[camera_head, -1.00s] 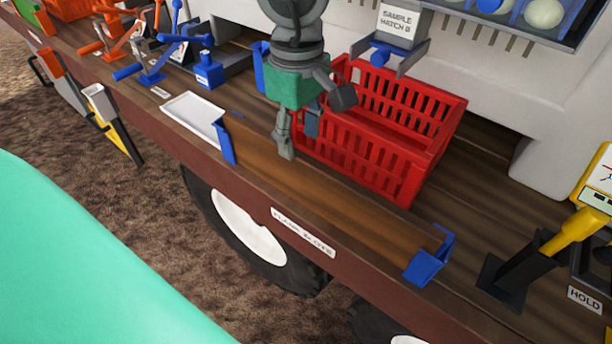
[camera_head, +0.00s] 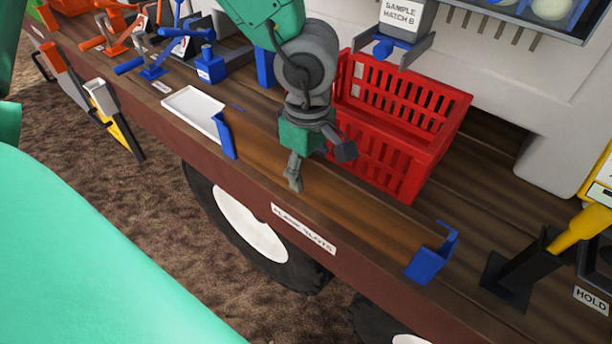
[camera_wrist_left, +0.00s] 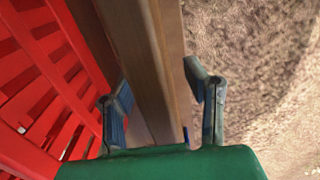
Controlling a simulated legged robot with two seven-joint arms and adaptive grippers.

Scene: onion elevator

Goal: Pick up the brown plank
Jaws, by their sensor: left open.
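My left gripper (camera_head: 300,172) points down over the plank's middle. A gap shows at the right finger; the left finger is close to the plank, contact unclear. My right gripper is not in view.
A red crate (camera_head: 410,125) stands close behind the plank and the left gripper. A white tray (camera_head: 192,106) lies left of the plank. A yellow-handled lever (camera_head: 575,232) stands at the right. The deck's front edge (camera_head: 250,205) drops to the ground.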

